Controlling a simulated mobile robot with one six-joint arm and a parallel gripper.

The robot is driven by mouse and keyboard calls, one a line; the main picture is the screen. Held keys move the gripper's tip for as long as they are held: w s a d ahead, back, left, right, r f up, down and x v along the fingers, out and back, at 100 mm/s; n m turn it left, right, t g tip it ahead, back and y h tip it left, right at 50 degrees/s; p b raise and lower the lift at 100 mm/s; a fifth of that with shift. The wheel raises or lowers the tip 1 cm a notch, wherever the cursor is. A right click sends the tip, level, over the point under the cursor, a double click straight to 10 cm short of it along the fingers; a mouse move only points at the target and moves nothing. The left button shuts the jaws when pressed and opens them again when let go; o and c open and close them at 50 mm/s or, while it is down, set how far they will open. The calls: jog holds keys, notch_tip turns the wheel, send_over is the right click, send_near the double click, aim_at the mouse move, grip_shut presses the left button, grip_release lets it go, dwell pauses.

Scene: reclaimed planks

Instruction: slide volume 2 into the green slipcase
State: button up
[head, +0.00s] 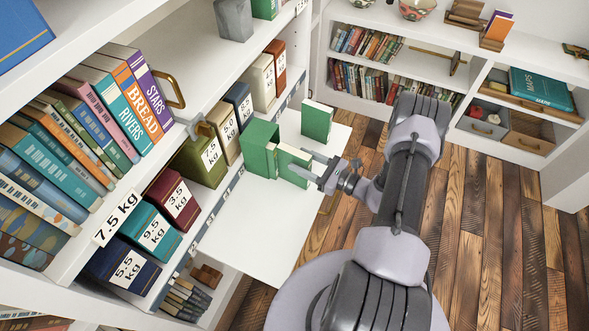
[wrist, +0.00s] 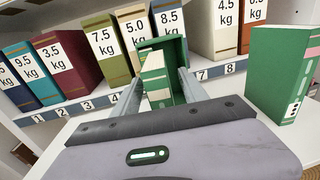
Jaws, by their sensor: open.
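The green slipcase (head: 259,143) stands upright on the white pull-out board, its open side toward my gripper; the wrist view shows its green walls (wrist: 176,50). A green volume (head: 293,166) with pale page edges sticks out of the slipcase toward me; in the wrist view it (wrist: 157,88) sits on the left side of the opening. Its number is not readable. My gripper (head: 311,167) is open, its fingers (wrist: 160,92) on either side of that volume's outer end. A second green volume (head: 317,121) stands apart on the board; dots show low on its spine (wrist: 286,80).
The white board (head: 262,235) has free room in front. Behind the slipcase, a shelf holds weight-labelled boxes, including an olive 7.5 kg one (head: 203,158) and a maroon 3.5 kg one (head: 172,200). Numbered labels run along the shelf edge. Wooden floor (head: 490,220) lies to the right.

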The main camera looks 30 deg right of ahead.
aim_at(294, 158)
jog(key=x, duration=0.3)
jog(key=shift+a, duration=0.1)
jog(key=shift+s, duration=0.1)
grip_shut()
